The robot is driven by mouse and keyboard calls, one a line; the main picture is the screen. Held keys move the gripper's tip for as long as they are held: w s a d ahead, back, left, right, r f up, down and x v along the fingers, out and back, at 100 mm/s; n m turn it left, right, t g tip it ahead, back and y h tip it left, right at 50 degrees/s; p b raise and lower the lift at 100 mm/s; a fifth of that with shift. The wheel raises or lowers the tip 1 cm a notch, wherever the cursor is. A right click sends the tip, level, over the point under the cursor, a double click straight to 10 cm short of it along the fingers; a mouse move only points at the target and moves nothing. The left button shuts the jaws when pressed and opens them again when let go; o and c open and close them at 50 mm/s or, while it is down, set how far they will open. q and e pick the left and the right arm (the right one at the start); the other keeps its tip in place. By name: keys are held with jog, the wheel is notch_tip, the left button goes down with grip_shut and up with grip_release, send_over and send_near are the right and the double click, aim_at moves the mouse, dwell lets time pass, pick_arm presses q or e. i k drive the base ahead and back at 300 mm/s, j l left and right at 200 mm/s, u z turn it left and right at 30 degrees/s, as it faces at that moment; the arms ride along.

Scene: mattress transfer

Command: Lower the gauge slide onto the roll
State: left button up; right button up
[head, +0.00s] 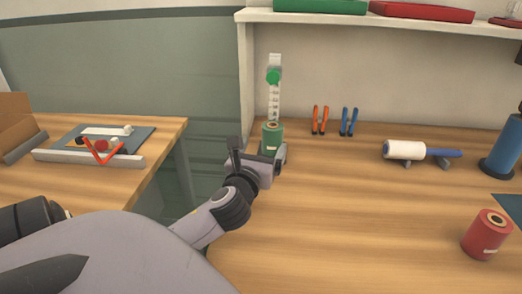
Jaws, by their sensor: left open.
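The gauge (274,98) is a white upright scale with dark marks, standing at the back of the wooden workbench. Its green slide (273,76) sits high on the scale, clear above the roll. The green roll (272,138) stands upright at the foot of the gauge. My left gripper (257,158) is open just in front of the roll and low, well below the slide. It hides the roll's lower part, and I cannot tell whether it touches the roll. My right gripper is not in view.
Orange pliers (320,120) and blue pliers (349,121) stand at the back wall. A white roller (405,150) lies on a stand to the right. A red roll (487,235) stands at the front right. A shelf (390,23) overhangs the back. The bench middle is clear.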

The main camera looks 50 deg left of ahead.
aim_at(273, 73)
jog(key=k, duration=1)
